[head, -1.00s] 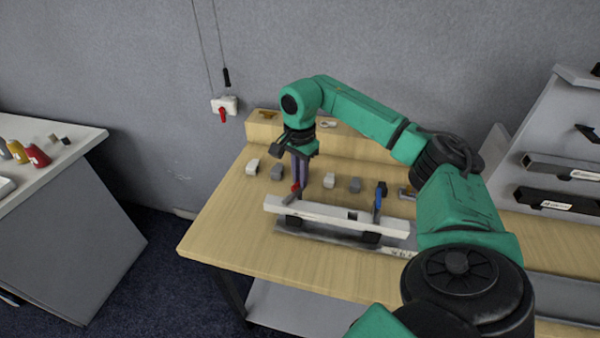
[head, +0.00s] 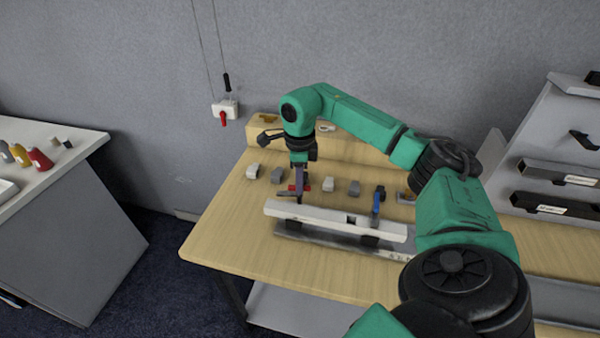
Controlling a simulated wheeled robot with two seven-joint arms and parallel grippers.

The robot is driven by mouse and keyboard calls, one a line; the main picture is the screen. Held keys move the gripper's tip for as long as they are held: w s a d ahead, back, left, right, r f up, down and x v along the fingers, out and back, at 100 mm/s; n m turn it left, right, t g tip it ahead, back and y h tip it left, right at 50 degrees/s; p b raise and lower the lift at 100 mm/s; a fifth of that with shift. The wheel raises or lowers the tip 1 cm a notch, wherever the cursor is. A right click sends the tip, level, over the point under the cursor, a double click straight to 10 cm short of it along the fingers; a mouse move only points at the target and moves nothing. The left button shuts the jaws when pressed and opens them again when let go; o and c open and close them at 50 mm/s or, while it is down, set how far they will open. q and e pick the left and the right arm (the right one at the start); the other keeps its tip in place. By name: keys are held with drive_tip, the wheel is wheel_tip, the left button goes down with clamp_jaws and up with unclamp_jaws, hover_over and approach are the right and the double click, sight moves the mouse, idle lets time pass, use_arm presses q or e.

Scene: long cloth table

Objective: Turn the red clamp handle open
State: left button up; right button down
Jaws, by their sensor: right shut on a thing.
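My right gripper (head: 300,190) points down at the left end of the white bar (head: 330,218) on the wooden table. Its jaws are shut on the red clamp handle (head: 292,188). The red handle shows on both sides of the narrow fingers, which hide its middle. A dark clamp part sits beside the handle, above the bar's left end. A second clamp with a blue handle (head: 376,203) stands upright near the bar's right end. My left gripper is not in view.
Several small grey and white blocks (head: 328,184) stand in a row behind the bar. A wooden ledge (head: 350,144) runs along the table's back. A grey metal strip (head: 300,236) lies in front of the bar. The table's front left is clear.

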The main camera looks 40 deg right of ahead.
drive_tip(key=shift+w+r+m, duration=0.15)
drive_tip(key=shift+r+m, duration=0.1)
drive_tip(key=shift+m, duration=0.85)
drive_tip(key=c, duration=0.9)
unclamp_jaws()
drive_tip(key=shift+f, duration=0.1)
wheel_tip(320, 180, up, 15)
drive_tip(key=shift+f+p, duration=0.15)
drive_tip(key=shift+p, duration=0.7)
